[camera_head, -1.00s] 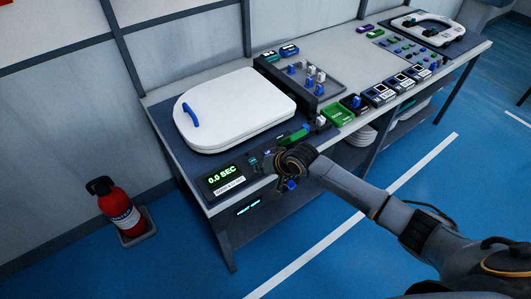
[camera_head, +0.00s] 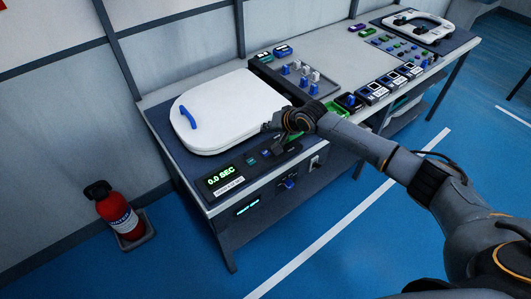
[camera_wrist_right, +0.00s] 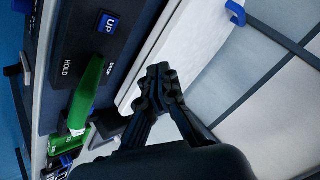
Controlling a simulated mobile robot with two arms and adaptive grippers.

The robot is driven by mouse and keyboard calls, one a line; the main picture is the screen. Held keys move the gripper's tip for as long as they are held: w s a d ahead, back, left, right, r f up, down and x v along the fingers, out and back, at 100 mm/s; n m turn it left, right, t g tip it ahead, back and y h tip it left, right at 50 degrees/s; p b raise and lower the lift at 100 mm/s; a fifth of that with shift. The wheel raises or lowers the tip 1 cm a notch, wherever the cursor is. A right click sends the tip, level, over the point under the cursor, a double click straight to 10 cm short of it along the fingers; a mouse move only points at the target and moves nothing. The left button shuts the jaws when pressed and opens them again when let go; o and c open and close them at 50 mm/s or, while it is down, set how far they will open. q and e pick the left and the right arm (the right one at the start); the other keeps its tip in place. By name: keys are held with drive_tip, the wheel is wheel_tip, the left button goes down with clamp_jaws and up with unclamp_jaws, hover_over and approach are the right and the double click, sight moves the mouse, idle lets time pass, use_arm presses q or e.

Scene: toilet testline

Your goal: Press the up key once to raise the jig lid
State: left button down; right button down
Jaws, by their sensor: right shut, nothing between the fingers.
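The blue up key (camera_wrist_right: 109,22), marked "UP", sits on a dark panel at the upper left of the right wrist view. In the head view a small blue key (camera_head: 266,153) shows on the dark panel in front of the lid. The white jig lid (camera_head: 235,108), with a blue handle, lies flat and closed; its edge also shows in the wrist view (camera_wrist_right: 185,45). My right gripper (camera_head: 271,127) is shut and empty, by the lid's front right corner. In the wrist view its fingertips (camera_wrist_right: 160,74) are apart from the up key. My left gripper is not in view.
A green lever (camera_wrist_right: 88,95) rises from the panel beside the "HOLD" label. A display reading "0.0 SEC" (camera_head: 221,181) is at the bench's front left. Switch boxes (camera_head: 372,92) and a tray of blue and white parts (camera_head: 305,77) stand to the right.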

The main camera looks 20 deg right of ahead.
drive_tip(key=b, duration=0.7)
hover_over(267, 154)
wheel_tip(267, 154, down, 7)
drive_tip(key=shift+d, duration=0.1)
drive_tip(key=shift+f, duration=0.8)
drive_tip(key=shift+f, duration=0.4)
